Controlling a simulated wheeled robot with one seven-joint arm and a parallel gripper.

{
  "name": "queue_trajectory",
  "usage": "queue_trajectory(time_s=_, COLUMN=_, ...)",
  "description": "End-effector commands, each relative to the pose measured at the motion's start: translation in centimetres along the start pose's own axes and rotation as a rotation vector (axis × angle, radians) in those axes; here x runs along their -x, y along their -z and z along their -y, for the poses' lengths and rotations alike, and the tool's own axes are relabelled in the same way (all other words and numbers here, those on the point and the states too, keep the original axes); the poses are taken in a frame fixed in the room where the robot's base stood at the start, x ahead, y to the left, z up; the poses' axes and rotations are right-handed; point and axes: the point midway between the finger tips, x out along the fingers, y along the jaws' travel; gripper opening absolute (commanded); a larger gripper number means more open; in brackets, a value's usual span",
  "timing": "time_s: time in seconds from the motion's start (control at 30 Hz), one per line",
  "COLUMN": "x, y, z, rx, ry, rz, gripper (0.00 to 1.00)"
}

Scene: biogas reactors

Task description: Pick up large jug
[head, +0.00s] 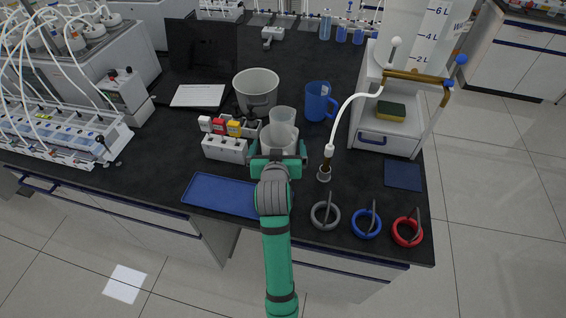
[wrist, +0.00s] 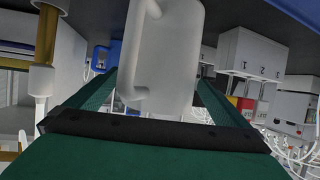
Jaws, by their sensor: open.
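A whitish, translucent jug (head: 279,137) stands on the dark bench, between the fingers of my gripper (head: 278,152). In the wrist view the jug (wrist: 168,55) fills the middle, with its handle on the left side. My gripper is open, one green finger on each side of the jug; I cannot tell whether either finger touches it. My gripper hides the jug's lower part in the head view. A blue jug (head: 318,100) stands further back to the right.
A grey bucket (head: 257,88) stands behind. A white holder box (head: 225,149) with red and yellow items is close on the left. A blue tray (head: 218,195) lies front left. A white hose (head: 340,112) and several rings (head: 366,223) are on the right.

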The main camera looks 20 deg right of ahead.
Motion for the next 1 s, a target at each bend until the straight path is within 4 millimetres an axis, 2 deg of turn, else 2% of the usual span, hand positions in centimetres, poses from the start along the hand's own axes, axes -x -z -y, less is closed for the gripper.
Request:
queue_trajectory(time_s=0.1, x=-0.67, y=-0.02, z=0.08, rx=0.0, ry=0.001, rz=0.0, gripper=1.0)
queue_trajectory(time_s=0.3, x=-0.74, y=-0.01, z=-0.2, rx=-0.001, ry=-0.003, rz=0.0, gripper=1.0)
queue_trajectory(time_s=0.33, x=-0.74, y=-0.01, z=-0.24, rx=-0.001, ry=-0.003, rz=0.0, gripper=0.98)
queue_trajectory(time_s=0.57, x=-0.73, y=-0.01, z=-0.34, rx=-0.002, ry=-0.005, rz=0.0, gripper=0.43)
queue_trajectory(time_s=0.87, x=-0.65, y=0.17, z=-0.27, rx=-0.001, ry=-0.004, rz=-0.001, gripper=0.41)
queue_trajectory(time_s=1.0, x=-0.36, y=0.94, z=-0.26, rx=-0.002, ry=-0.003, rz=-0.003, gripper=0.41)
